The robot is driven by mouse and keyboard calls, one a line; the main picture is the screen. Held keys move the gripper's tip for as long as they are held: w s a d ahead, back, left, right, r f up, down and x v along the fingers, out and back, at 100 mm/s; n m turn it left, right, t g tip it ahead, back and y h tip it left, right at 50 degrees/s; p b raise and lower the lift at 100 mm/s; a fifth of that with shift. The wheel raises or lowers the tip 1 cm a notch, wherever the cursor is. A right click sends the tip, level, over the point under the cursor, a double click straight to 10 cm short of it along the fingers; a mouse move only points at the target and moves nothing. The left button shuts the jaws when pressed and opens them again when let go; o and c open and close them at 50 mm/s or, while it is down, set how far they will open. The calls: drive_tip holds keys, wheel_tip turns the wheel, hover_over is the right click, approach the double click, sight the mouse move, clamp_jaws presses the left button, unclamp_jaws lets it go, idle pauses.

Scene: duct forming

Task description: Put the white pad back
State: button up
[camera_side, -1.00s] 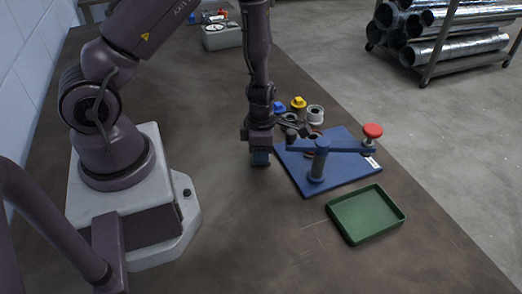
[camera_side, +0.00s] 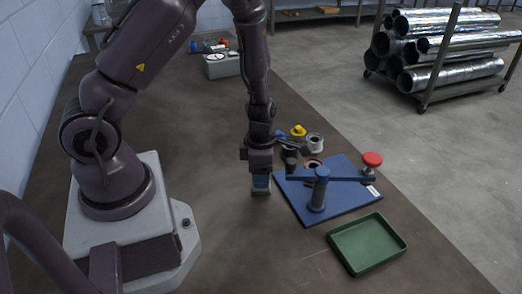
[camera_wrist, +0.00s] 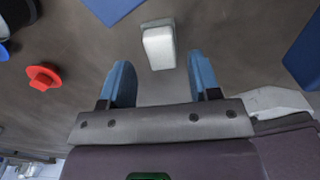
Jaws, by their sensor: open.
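The white pad (camera_wrist: 158,46) lies on the brown table top in the wrist view, just beyond and between my fingertips. My gripper (camera_wrist: 161,66) is open, with one blue finger on each side and a gap between them. In the side view my gripper (camera_side: 261,186) points down, low over the table, just left of the blue board (camera_side: 336,205). I cannot make out the pad clearly there. I cannot tell whether the fingers touch it.
A blue post with a swing arm and red knob (camera_side: 372,159) stands on the board. A green tray (camera_side: 367,244) sits in front. A yellow part (camera_side: 298,131) and a grey ring (camera_side: 315,141) stand behind. A red part (camera_wrist: 43,77) lies left in the wrist view.

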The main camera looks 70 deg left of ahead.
drive_tip(key=d+r+m+t+h, duration=0.1)
drive_tip(key=d+r+m, duration=0.1)
drive_tip(key=r+m, duration=0.5)
drive_tip(key=d+r+m+t+h, duration=0.1)
drive_tip(key=d+r+m, duration=0.1)
drive_tip(key=r, duration=0.8)
drive_tip(key=s+d+r+m+t+y, duration=0.1)
drive_tip(key=s+r+m, duration=0.4)
drive_tip(key=m, duration=0.6)
drive_tip(key=s+d+r+m+t+y, duration=0.1)
drive_tip(key=s+d+r+m+t, duration=0.1)
drive_tip(key=s+r+m, duration=0.3)
wheel_tip(320, 180, up, 4)
drive_tip(key=m, duration=0.6)
drive_tip(key=shift+t, duration=0.3)
